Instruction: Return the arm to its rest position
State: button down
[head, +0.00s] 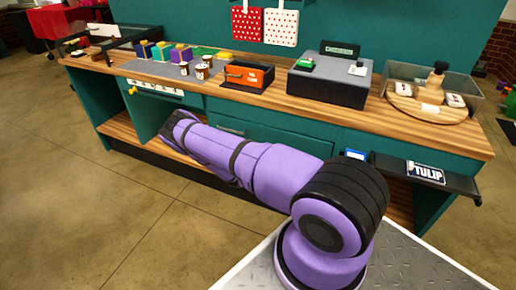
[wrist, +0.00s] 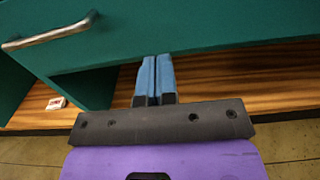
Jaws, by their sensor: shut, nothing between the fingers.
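My arm is purple with black bands and stretches across the head view toward the lower shelf of the counter. In the wrist view my gripper (wrist: 154,68) shows two blue fingers pressed together with nothing between them. The fingers are in front of the teal cabinet front (wrist: 190,28), near the wooden lower shelf (wrist: 215,75). In the head view the fingertips are hidden at the far end of the arm, by the open shelf bay.
A metal drawer handle (wrist: 50,32) is left of the fingers. The wooden counter (head: 225,98) holds cups (head: 202,70), an orange bin (head: 245,75), a grey box (head: 330,82) and a clear case (head: 430,105). A black side tray (head: 455,183) juts out at right. Open floor (head: 90,190) lies left.

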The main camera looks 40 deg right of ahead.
jog(key=shift+v, duration=1.85)
notch_tip(320, 180, up, 20)
jog(key=w+a+m+g, duration=0.2)
jog(key=a+m+g, duration=0.1)
jog(key=m+g, duration=0.5)
jog(key=s+a+r+m+g+y, duration=0.1)
jog(key=s+a+r+m+y, duration=0.15)
jog(key=r, duration=0.45)
jog(key=s+a+r+m+y, duration=0.2)
jog(key=s+r+m, duration=0.15)
jog(key=r, duration=0.35)
jog(key=s+a+r+m+g+y, duration=0.1)
jog(key=s+a+r+m+y, duration=0.15)
jog(key=r, duration=0.45)
jog(key=s+a+r+m+t+y, duration=0.2)
jog(key=s+a+r+y, duration=0.1)
jog(key=s+a+r, duration=0.4)
jog(key=s+a+r+m+t+y, duration=0.2)
jog(key=s+a+r+m, duration=0.1)
jog(key=s+r, duration=0.4)
jog(key=s+a+r+t+y, duration=0.2)
jog(key=s+a+r, duration=0.1)
jog(key=s, duration=0.4)
jog(key=s+a+r+t+y, duration=0.2)
jog(key=s+a+r, duration=0.2)
jog(key=s+a, duration=0.2)
jog(key=shift+s+m+t+y, duration=0.3)
jog(key=shift+s+m, duration=0.15)
jog(key=shift+s, duration=0.05)
jog(key=shift+a, duration=0.1)
